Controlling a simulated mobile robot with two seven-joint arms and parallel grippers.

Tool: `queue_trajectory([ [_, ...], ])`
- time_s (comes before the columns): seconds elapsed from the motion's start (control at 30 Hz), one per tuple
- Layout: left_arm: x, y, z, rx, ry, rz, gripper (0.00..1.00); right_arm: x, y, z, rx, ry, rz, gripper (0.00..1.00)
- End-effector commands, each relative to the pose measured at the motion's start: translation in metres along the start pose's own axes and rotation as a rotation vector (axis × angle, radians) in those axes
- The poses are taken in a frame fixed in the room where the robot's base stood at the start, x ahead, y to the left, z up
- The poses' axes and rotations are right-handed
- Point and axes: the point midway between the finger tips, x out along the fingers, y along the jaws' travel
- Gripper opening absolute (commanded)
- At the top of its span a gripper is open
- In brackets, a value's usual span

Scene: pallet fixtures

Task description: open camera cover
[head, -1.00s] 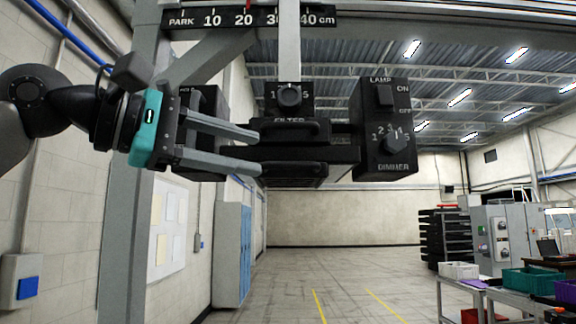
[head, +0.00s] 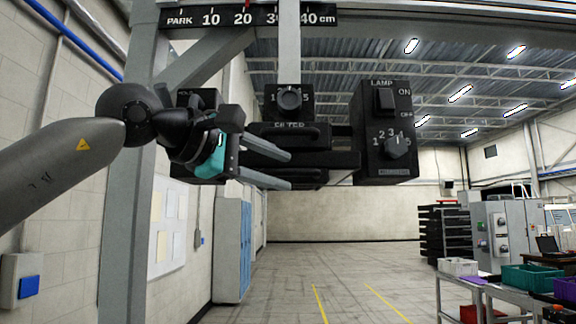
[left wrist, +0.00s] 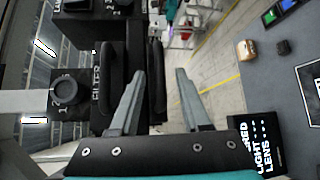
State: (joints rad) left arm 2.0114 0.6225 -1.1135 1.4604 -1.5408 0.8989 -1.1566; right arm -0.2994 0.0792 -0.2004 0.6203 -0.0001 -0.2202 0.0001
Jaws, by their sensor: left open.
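A black camera head hangs from a grey post. Its middle unit (head: 262,133), labelled FILTER, has a bar handle (left wrist: 108,75) on its front, and a dark slab (head: 340,160) lies below. I cannot tell which part is the camera cover. My left gripper (head: 290,170) is open and comes in from the left, its fingers pointing right, at the height of the slab. In the left wrist view, the open fingers (left wrist: 160,75) point at the dark unit, and a dark bar (left wrist: 156,88) shows between them. Contact cannot be told. My right gripper is not in view.
A box with a LAMP switch and DIMMER knob (head: 386,130) hangs right of the unit. A numbered knob (head: 289,98) sits above it. A scale rail (head: 225,18) runs overhead. A grey upright (head: 130,220) stands left. The floor (head: 310,285) below is clear.

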Motion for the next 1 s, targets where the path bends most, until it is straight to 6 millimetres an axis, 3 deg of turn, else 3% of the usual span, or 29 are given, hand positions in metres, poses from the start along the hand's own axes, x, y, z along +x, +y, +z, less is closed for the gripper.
queue_trajectory([
  [0.2, 0.024, 0.0, 0.0, -0.001, 0.0, -0.002, 0.47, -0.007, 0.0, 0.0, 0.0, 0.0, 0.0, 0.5],
  [0.57, 0.028, -0.001, 0.0, 0.0, 0.0, 0.0, 0.46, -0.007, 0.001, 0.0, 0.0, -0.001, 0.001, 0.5],
  [1.0, 0.028, -0.001, 0.0, -0.001, 0.0, -0.001, 0.0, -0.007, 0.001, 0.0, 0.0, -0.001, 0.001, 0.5],
])
